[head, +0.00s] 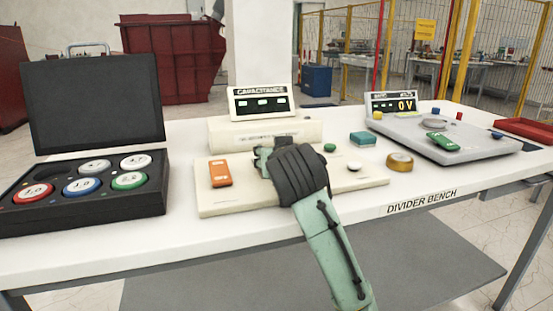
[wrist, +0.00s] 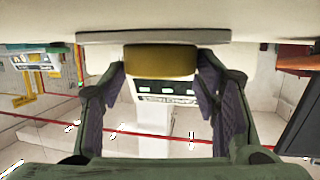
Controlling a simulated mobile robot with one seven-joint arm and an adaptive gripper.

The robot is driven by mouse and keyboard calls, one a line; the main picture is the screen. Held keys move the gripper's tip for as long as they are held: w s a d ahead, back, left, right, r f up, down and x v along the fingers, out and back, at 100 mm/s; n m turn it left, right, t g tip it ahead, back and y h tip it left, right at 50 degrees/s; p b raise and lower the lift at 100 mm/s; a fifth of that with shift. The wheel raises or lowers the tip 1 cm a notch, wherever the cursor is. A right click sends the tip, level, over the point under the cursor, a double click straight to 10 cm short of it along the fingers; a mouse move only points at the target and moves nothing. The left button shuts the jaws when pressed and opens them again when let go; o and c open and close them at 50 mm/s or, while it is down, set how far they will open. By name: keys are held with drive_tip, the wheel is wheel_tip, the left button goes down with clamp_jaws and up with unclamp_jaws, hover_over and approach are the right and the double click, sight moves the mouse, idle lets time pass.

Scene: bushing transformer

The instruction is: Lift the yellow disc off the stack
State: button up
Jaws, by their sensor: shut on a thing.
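The yellow disc (wrist: 160,62) shows edge-on in the wrist view, dull yellow and close to the camera. My gripper (wrist: 161,72) has one finger at each side of it and is shut on it. A pale grey slab (wrist: 110,37) borders the disc on the bench side of this upside-down view; I cannot tell whether they touch. In the head view my gripper (head: 275,155) is over the cream board (head: 225,203), in front of the capacitance meter. My own wrist hides the disc and any stack there.
An orange block (head: 220,173) is left of my gripper. A green knob (head: 330,147), white button (head: 354,167), teal block (head: 362,138) and brass cylinder (head: 400,162) are to the right. The capacitance meter (head: 262,103) stands behind; an open black case (head: 85,205) is far left.

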drive_tip(key=c, duration=0.7)
drive_tip(key=shift+r, duration=0.15)
